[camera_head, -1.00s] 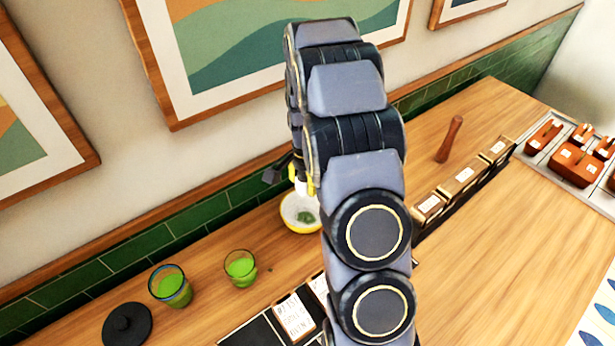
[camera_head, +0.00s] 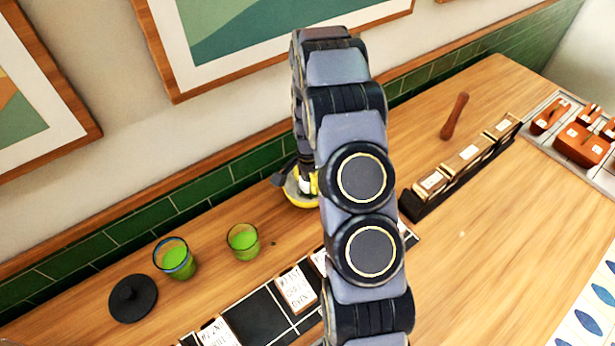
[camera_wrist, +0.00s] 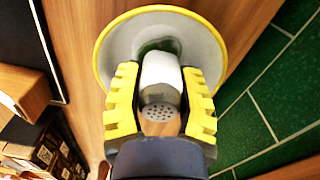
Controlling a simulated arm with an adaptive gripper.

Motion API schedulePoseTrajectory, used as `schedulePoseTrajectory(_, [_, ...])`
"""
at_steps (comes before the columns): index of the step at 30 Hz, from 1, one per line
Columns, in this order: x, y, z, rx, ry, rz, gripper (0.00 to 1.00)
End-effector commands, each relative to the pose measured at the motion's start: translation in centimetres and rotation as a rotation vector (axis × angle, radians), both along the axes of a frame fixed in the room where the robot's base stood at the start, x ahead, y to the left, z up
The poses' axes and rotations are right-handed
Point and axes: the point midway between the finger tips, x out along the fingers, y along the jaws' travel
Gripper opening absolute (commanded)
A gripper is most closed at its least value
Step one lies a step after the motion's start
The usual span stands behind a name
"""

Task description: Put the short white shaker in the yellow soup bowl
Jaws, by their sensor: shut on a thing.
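In the wrist view, the short white shaker (camera_wrist: 160,73) with a perforated metal top is between the yellow fingers of my gripper (camera_wrist: 160,100), which is shut on it. The yellow soup bowl (camera_wrist: 106,47), pale inside with a yellow rim and a green patch at its bottom, lies right beyond the shaker. The shaker's far end overlaps the inside of the bowl; I cannot tell whether it touches the bottom. In the head view, my gripper (camera_head: 308,183) is down at the bowl (camera_head: 294,198), and my arm hides part of the bowl and the shaker.
Two glasses of green drink (camera_head: 175,258) (camera_head: 243,241) and a black lid (camera_head: 133,298) stand left of the bowl. A black rack with cards (camera_head: 462,165) and a wooden pestle-like piece (camera_head: 455,116) are to the right. A green tiled wall (camera_head: 205,190) runs close behind.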

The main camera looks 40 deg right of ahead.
Motion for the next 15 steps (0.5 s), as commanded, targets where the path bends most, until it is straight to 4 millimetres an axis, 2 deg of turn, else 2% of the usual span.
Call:
schedulePoseTrajectory(2, [0.01,-0.01,0.03,0.0,0.0,0.0,0.05])
schedulePoseTrajectory(3, [0.01,-0.01,0.03,0.0,-0.001,0.0,0.46])
schedulePoseTrajectory(4, [0.01,-0.01,0.03,0.0,-0.001,0.0,0.59])
schedulePoseTrajectory(5, [0.01,-0.01,0.03,0.0,-0.001,0.0,0.66])
schedulePoseTrajectory(15, [0.01,-0.01,0.04,0.0,0.0,0.0,0.66])
